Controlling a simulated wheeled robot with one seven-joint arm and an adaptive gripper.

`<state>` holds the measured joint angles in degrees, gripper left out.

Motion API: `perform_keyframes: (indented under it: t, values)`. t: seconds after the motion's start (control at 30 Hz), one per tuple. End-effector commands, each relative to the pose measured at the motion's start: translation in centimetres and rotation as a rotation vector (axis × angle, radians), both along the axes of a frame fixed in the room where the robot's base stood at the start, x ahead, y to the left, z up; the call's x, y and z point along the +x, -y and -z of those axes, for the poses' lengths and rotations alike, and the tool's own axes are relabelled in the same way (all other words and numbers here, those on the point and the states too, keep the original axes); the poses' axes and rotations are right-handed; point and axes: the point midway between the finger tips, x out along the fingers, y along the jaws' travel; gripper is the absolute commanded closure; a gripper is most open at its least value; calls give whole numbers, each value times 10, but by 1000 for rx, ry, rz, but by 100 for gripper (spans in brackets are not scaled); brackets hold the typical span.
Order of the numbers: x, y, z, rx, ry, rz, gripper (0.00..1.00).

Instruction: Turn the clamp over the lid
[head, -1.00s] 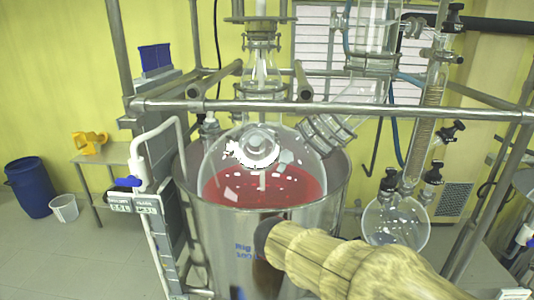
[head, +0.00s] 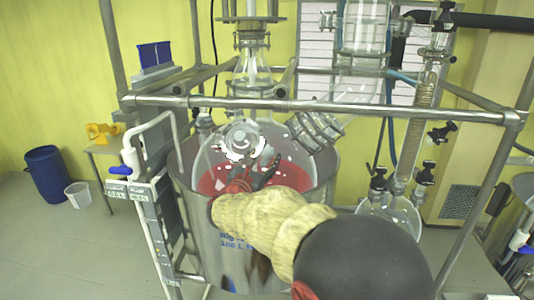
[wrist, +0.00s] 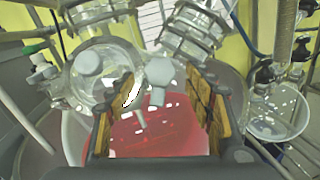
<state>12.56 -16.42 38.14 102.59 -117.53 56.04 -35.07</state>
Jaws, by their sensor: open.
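The round lid (head: 241,143) of the port on top of the glass reactor shows in the head view just beyond my gripper (head: 256,172). In the wrist view the lid (wrist: 102,72) is at upper left.
The reactor vessel (head: 215,225) holds red liquid (head: 209,183). A metal rail (head: 320,105) crosses in front of the upper glassware. A wide angled glass joint (head: 313,130) stands right of the lid, and a round flask (head: 400,215) hangs further right.

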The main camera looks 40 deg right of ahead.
Motion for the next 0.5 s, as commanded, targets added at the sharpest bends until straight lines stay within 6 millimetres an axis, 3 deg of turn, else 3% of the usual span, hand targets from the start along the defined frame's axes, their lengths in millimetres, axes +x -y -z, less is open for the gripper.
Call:
perform_keyframes:
  t: [0.2, 0.5]
  values:
    - [16, 28, 1, 3, 1, 2, 47]
    - [23, 41, 0, 2, 1, 1, 47]
